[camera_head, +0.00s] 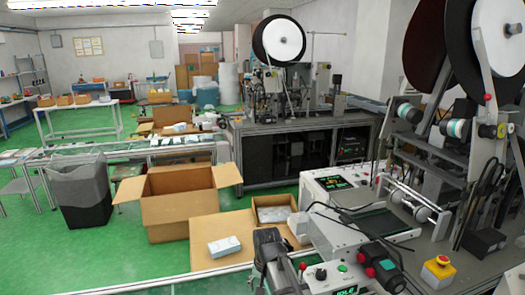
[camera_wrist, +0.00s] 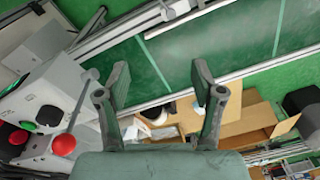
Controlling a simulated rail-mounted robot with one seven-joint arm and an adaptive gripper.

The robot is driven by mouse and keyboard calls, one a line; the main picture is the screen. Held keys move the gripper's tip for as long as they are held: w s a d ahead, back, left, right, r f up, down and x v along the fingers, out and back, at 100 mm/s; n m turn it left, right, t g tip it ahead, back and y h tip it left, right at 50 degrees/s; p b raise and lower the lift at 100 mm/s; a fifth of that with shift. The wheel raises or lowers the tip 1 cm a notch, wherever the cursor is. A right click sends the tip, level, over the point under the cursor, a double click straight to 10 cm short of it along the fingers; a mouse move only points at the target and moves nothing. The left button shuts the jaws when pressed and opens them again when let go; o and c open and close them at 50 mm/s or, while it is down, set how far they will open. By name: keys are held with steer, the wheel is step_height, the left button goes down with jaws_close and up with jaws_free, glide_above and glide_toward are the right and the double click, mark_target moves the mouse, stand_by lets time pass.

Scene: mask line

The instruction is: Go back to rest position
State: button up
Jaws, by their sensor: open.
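My gripper (camera_wrist: 160,78) shows in the wrist view, with its two grey fingers wide apart and nothing between them. It hangs over the scene, with a green conveyor surface (camera_wrist: 165,62) beyond the fingertips. A grey machine housing (camera_wrist: 45,105) with a red-knobbed lever and a green button is left of the fingers. Cardboard (camera_wrist: 245,122) lies beyond and right of the right finger. In the head view I cannot tell my gripper apart from the dark parts at the bottom centre.
In the head view, an open cardboard box (camera_head: 180,218) stands left of centre, beside a grey bin (camera_head: 80,190). A small white box (camera_head: 224,246) rests on cardboard. A control panel (camera_head: 340,272) and a machine with large reels (camera_head: 455,130) fill the right. Green floor is clear at lower left.

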steer(key=s+d+f+n+g, duration=0.15)
steer(key=s+d+f, duration=0.35)
steer(key=s+f, duration=0.55)
steer(key=s+d+f+n+g, duration=0.15)
steer(key=s+d+f, duration=0.45)
steer(key=f, duration=0.8)
steer(key=s+d+f+g, duration=0.1)
steer(key=s+f, duration=0.3)
steer(key=s, duration=0.5)
steer(key=s+d+f+m+g, duration=0.1)
steer(key=s+d+f+g, duration=0.1)
steer(key=s+f, duration=0.3)
steer(key=s+d+f+g+b, duration=0.1)
steer(key=s+f, duration=0.3)
steer(key=s, duration=0.9)
steer(key=shift+s+d+f+m+g+h, duration=0.15)
steer(key=shift+d+m+g+h, duration=0.2)
steer(key=shift+d, duration=0.5)
